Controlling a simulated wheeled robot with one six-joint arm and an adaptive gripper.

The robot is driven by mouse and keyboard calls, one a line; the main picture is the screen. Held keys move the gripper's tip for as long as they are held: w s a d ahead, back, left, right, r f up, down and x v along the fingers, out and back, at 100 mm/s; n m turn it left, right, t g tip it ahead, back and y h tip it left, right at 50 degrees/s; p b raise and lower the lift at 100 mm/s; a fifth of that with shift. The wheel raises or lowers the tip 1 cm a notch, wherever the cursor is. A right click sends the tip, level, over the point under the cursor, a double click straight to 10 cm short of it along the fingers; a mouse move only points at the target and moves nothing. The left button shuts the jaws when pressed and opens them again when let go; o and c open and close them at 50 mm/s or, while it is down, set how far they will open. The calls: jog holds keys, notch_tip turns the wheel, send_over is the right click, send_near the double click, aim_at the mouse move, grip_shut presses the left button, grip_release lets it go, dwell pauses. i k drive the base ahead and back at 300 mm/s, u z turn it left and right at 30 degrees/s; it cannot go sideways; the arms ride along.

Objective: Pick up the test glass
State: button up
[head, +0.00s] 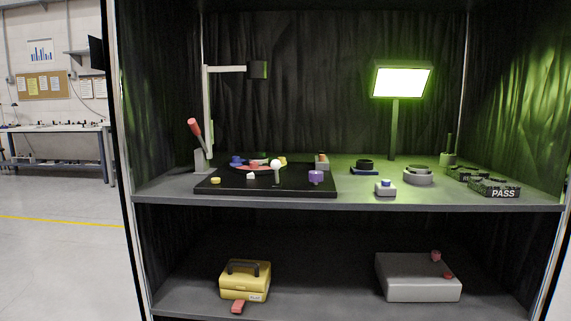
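I cannot make out for certain which thing is the test glass. Two round pieces stand on the upper shelf in the head view: a dark ring on a dark blue base (364,168) and a pale grey round holder (418,177) to its right. Any glass in or on them is too small to tell. A black board (225,187) at the left of the shelf carries a red and blue round piece (250,166), a white ball on a short post (276,168), a purple block (316,177) and small yellow and white pieces. My gripper is not in view.
The upper shelf (350,201) also holds a red-handled lever stand (197,145), a lit lamp panel (401,81), a blue-topped button box (385,188) and a "PASS" block (494,189). Below are a yellow case (244,281) and a grey box (417,279). Open floor lies left.

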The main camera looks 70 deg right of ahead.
aim_at(362, 164)
jog(key=u, duration=0.5)
jog(key=k, duration=1.95)
jog(key=z, duration=1.55)
